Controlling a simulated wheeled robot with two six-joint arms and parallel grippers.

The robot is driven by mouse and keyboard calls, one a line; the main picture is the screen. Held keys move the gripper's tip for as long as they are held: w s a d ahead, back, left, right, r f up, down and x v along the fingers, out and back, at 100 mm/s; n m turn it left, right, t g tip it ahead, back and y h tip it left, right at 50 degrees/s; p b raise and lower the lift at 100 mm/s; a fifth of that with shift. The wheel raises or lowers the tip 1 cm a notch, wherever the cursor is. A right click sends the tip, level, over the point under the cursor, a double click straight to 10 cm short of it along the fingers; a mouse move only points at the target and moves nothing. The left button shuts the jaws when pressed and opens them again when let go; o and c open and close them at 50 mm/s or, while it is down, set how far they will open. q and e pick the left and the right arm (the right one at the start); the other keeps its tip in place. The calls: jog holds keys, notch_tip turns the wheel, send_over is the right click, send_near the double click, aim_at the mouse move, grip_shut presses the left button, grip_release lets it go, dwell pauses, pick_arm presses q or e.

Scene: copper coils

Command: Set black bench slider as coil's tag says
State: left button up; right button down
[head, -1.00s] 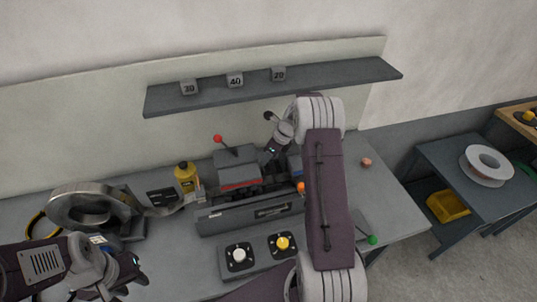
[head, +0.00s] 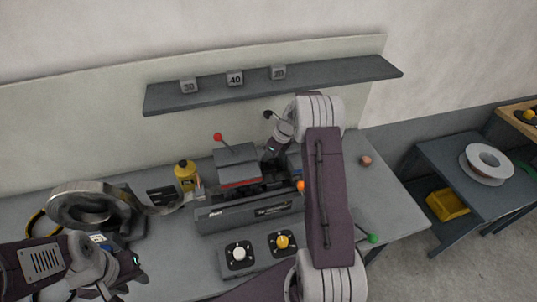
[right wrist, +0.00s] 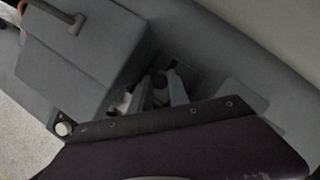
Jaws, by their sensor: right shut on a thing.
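A grey machine (head: 238,160) stands on the bench, with a red-ball lever at its upper left and a black ball knob (head: 268,114) behind it. My right gripper (head: 268,156) reaches down at the machine's right rear. In the right wrist view its fingers (right wrist: 160,92) are shut on a small dark knob (right wrist: 160,81), which looks like the black slider; its scale cannot be read. A metal coil (head: 92,204) sits at the left, its strip running toward the machine. No tag on it is readable. My left gripper (head: 122,278) is at the lower left, its jaws unclear.
A shelf (head: 310,84) above carries blocks marked 30, 40 and 20. A yellow bottle (head: 185,176) stands left of the machine. A switch box (head: 260,252) with white and yellow knobs is in front. A green-ball lever (head: 372,238) is at right, beside a side table (head: 450,165).

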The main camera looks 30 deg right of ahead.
jog(key=shift+w+r, duration=0.1)
dwell(0.7)
jog(key=shift+s+r+p, duration=0.1)
jog(key=shift+s+p, duration=0.2)
jog(key=shift+p, duration=0.25)
jog(key=shift+s+a, duration=0.1)
jog(key=shift+s, duration=0.15)
jog(key=c, duration=1.3)
grip_release()
jog(key=b+v, duration=0.2)
jog(key=v, duration=0.7)
